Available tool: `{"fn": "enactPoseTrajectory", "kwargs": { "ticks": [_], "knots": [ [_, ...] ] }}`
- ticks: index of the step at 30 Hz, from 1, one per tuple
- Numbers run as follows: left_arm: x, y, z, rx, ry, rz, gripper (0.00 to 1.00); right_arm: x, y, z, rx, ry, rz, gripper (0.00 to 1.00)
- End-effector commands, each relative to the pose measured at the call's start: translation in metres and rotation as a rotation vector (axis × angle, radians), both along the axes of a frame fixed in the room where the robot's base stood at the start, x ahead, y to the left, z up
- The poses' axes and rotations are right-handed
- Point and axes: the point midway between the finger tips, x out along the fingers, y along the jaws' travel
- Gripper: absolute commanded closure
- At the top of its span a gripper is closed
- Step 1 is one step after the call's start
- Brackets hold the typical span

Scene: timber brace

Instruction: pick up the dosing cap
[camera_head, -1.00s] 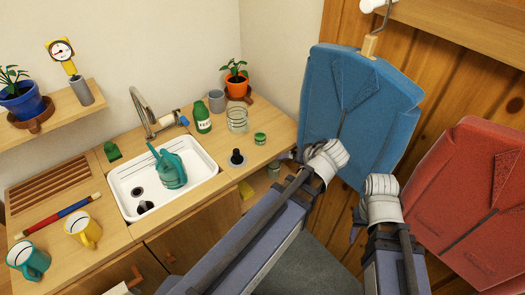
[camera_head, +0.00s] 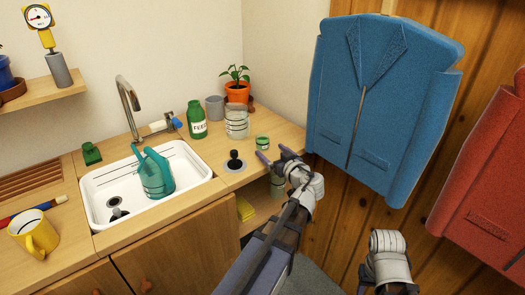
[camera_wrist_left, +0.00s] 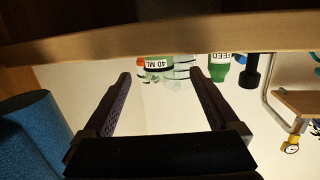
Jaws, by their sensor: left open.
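The dosing cap (camera_head: 262,142), small and green with a pale band, stands on the wooden counter near its right end. In the left wrist view, which is upside down, the cap (camera_wrist_left: 157,63) shows a "40 ML" label between the fingertips, beyond the counter edge. My left gripper (camera_head: 273,154) is open and empty just in front and right of the cap, at the counter's edge, not visibly touching it. My right arm's wrist (camera_head: 388,262) is low at the right; its fingers are mostly hidden.
A glass jar (camera_head: 237,121), a green FEED bottle (camera_head: 196,120) and a grey cup (camera_head: 215,108) stand behind the cap. A blue jacket (camera_head: 385,100) hangs close at the right.

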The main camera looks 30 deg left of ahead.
Motion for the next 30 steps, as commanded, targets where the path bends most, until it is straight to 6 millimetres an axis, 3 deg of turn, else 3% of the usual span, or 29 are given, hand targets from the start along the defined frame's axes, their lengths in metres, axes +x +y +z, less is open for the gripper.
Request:
{"fn": "enactPoseTrajectory", "kwargs": {
  "ticks": [17, 27, 30],
  "knots": [
    [0.018, 0.025, -0.006, 0.0, 0.002, 0.002, 0.06, 0.0, 0.0, -0.005, 0.0, 0.0, 0.0, 0.5],
    [0.044, 0.06, -0.015, -0.001, 0.002, 0.003, 0.06, 0.0, 0.0, -0.014, -0.001, 0.0, 0.0, 0.5],
    [0.046, 0.062, -0.014, 0.0, 0.003, 0.001, 0.06, 0.0, 0.0, -0.014, -0.001, 0.0, 0.0, 0.5]
  ]
}}
